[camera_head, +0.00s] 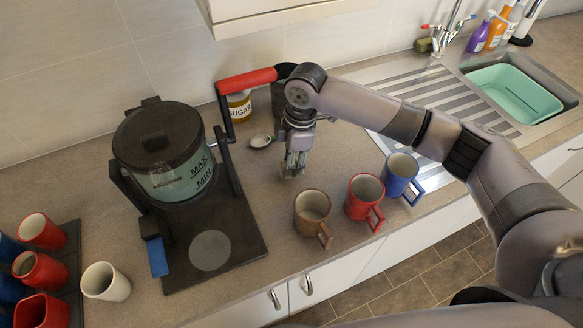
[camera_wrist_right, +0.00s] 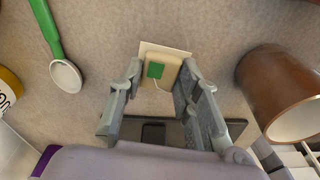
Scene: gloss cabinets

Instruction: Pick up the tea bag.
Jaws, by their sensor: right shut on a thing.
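The tea bag (camera_wrist_right: 172,50) shows in the wrist view as a pale beige packet with a small green tag and a thin white string. My right gripper (camera_wrist_right: 162,70) has its two grey fingertips on either side of it and is shut on it. In the head view my right gripper (camera_head: 292,172) points down at the worktop, behind the brown mug (camera_head: 312,206); the tea bag is mostly hidden there by the fingers. I cannot tell whether the bag still touches the worktop. My left gripper is not in view.
A red mug (camera_head: 364,190) and a blue mug (camera_head: 401,171) stand right of the brown one. The kettle machine (camera_head: 165,160) is on the left. A sugar jar (camera_head: 239,106) is behind; a green-handled spoon (camera_wrist_right: 49,32) lies left of the gripper. The sink (camera_head: 515,90) is far right.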

